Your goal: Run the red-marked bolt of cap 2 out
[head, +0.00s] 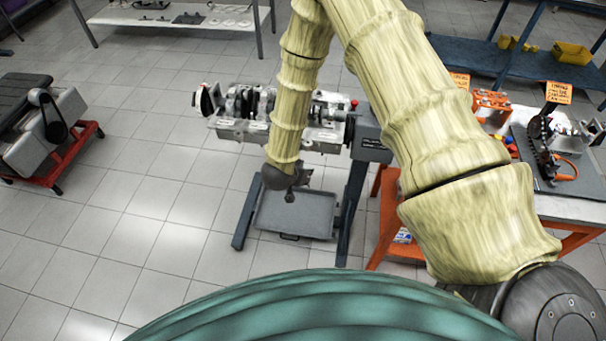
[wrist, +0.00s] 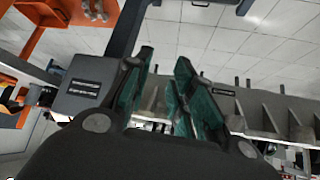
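The engine block (head: 325,135) hangs on a stand in the middle of the head view, with its crank-side parts facing up. My gripper (head: 288,182) is in front of the block, above the grey tray, and partly hidden by its own wrist. In the wrist view, my gripper (wrist: 165,78) shows two green-padded fingers with a gap between them and nothing clearly held. The block (wrist: 265,105) lies beyond and to the right of the fingers there. Cap 2 and its red-marked bolt cannot be made out; my arm covers part of the block. A small red spot shows at the block's right end.
The stand's head (head: 369,137) and post are right of my gripper; a drip tray (head: 297,214) is below. An orange-legged workbench (head: 570,208) with tools and parts stands at right. A red engine cart (head: 60,160) is at left. Floor between is clear.

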